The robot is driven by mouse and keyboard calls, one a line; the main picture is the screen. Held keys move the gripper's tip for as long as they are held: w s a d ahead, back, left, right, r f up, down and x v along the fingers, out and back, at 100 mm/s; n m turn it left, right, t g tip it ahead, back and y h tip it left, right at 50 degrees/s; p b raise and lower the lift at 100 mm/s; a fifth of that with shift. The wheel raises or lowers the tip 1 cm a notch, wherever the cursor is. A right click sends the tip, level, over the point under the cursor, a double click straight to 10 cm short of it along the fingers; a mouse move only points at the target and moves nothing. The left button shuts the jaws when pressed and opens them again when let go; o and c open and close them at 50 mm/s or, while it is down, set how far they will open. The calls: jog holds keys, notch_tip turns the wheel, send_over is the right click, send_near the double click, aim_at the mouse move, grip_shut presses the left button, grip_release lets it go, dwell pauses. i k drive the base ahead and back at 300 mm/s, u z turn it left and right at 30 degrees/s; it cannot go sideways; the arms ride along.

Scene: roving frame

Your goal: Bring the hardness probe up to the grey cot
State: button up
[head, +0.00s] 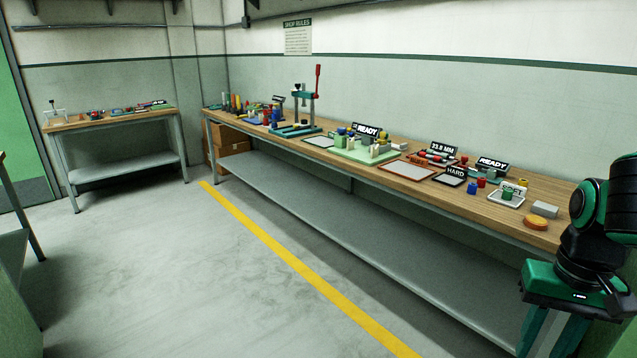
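I cannot single out the hardness probe; several small tools and parts on the long bench are too small to tell apart. I cannot make out the grey cot for sure either. A pale grey block (545,209) lies near the right end of the bench, and a smaller pale block (400,146) lies farther back. Neither is clearly a cot. My green and black arm stands at the right edge, beside the near end of the bench. I do not see my gripper's fingers.
The long wooden bench (510,213) runs along the wall. It bears a teal press (297,112), a green fixture board (350,152), a tray by a HARD sign (449,180) and a SOFT tray (506,198). A smaller table (90,124) stands far left. The floor is clear.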

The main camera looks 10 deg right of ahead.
aim_at(464, 158)
jog(key=z, duration=0.15)
jog(key=i, duration=1.4)
jog(key=z, duration=0.4)
jog(key=i, duration=1.15)
jog(key=z, duration=0.25)
